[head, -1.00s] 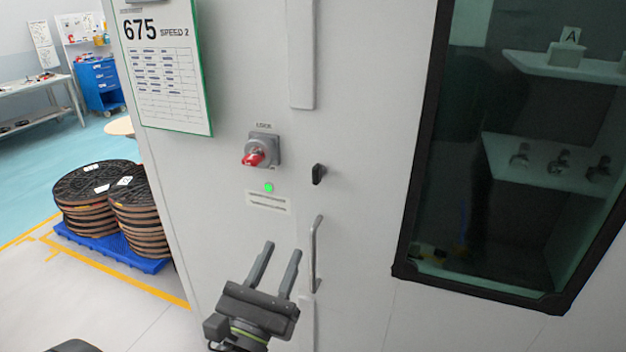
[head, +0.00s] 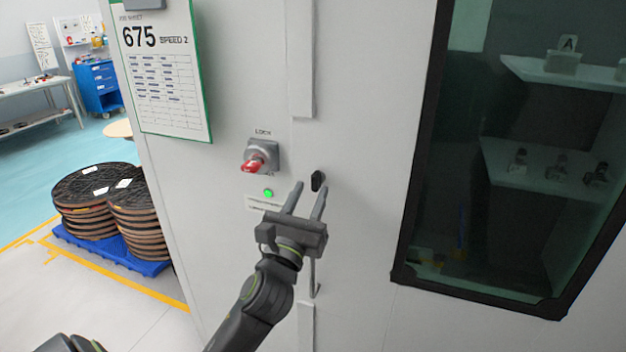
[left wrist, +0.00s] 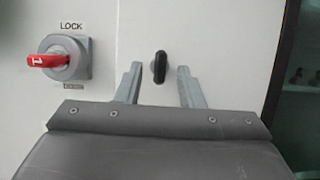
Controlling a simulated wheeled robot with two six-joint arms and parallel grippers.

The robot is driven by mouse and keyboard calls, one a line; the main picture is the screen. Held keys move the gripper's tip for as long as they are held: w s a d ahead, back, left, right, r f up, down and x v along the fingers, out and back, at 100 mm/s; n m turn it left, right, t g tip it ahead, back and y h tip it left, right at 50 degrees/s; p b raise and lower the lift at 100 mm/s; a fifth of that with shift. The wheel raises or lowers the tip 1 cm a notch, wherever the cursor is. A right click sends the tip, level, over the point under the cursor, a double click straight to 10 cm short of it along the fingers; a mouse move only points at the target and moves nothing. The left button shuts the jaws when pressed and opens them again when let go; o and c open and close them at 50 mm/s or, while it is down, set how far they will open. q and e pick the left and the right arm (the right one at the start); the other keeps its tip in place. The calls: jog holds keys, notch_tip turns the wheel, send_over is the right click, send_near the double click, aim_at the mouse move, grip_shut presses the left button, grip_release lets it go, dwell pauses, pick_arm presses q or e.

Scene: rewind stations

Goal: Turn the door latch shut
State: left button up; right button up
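The door latch, a small black upright oval knob (head: 318,181), sits on the pale door to the right of the lock switch. My left gripper (head: 308,190) is open just below it. In the left wrist view the latch (left wrist: 160,67) stands upright between the two open fingers (left wrist: 158,75), with a gap on each side; I cannot tell how far it is in depth. The door handle (head: 314,272) is partly hidden behind my left gripper. My right gripper is not in view.
A grey lock switch with a red handle (head: 254,163) and a green light (head: 268,193) are left of the latch. A dark-framed window (head: 412,200) is to the right. Stacked reels (head: 95,200) on a blue pallet stand at the left.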

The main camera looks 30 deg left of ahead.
aim_at(317, 180)
pick_arm(q)
jog(key=shift+x, duration=1.3)
jog(key=shift+c, duration=0.4)
jog(key=c, duration=0.7)
jog(key=shift+o, duration=0.2)
